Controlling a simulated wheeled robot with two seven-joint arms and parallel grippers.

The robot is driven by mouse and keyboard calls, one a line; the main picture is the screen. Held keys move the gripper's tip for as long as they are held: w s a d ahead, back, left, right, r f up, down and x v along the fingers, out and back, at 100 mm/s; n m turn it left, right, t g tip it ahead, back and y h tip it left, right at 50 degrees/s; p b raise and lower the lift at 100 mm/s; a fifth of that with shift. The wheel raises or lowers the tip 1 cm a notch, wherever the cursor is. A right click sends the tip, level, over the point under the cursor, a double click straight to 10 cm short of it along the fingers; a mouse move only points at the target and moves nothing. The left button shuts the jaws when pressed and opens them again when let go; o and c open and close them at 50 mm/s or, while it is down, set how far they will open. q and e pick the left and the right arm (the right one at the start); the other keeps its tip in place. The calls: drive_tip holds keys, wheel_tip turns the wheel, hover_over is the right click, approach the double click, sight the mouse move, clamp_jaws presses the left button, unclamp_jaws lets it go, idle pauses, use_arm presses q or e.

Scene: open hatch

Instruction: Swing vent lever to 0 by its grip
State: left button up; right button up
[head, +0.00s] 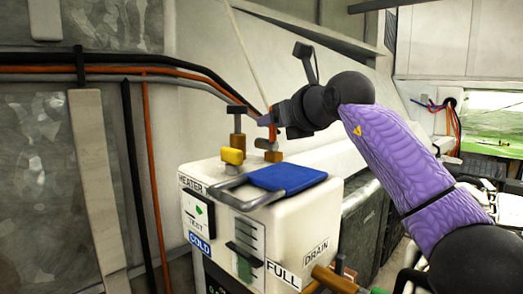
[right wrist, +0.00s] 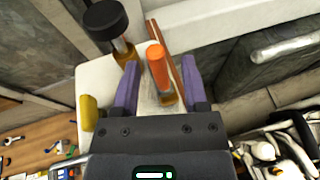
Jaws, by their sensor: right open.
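A white unit (head: 265,220) stands in front of me with several fittings on top. In the head view the orange grip (head: 273,131) is partly hidden by my gripper. My right gripper (head: 268,121) reaches in from the right, above the back of the unit. In the right wrist view its purple fingers (right wrist: 160,80) are open, one on each side of the orange grip, with gaps visible. My left gripper is not in view.
A black knob (right wrist: 105,20) on a brass stem stands close to the left finger. A yellow knob (head: 233,156) and a blue-topped handle piece (head: 287,177) are nearer on the unit. Cables (head: 150,70) run along the wall behind. Dark cases (head: 362,215) stand right of the unit.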

drive_tip(key=b+v, duration=0.5)
drive_tip(key=v, duration=0.1)
drive_tip(key=shift+s+d+f, duration=0.1)
drive_tip(key=shift+s+d, duration=0.05)
drive_tip(key=shift+s, duration=0.1)
drive_tip(key=shift+s+d+r, duration=0.2)
drive_tip(key=shift+s+r, duration=0.05)
drive_tip(key=shift+s, duration=0.2)
idle(0.5)
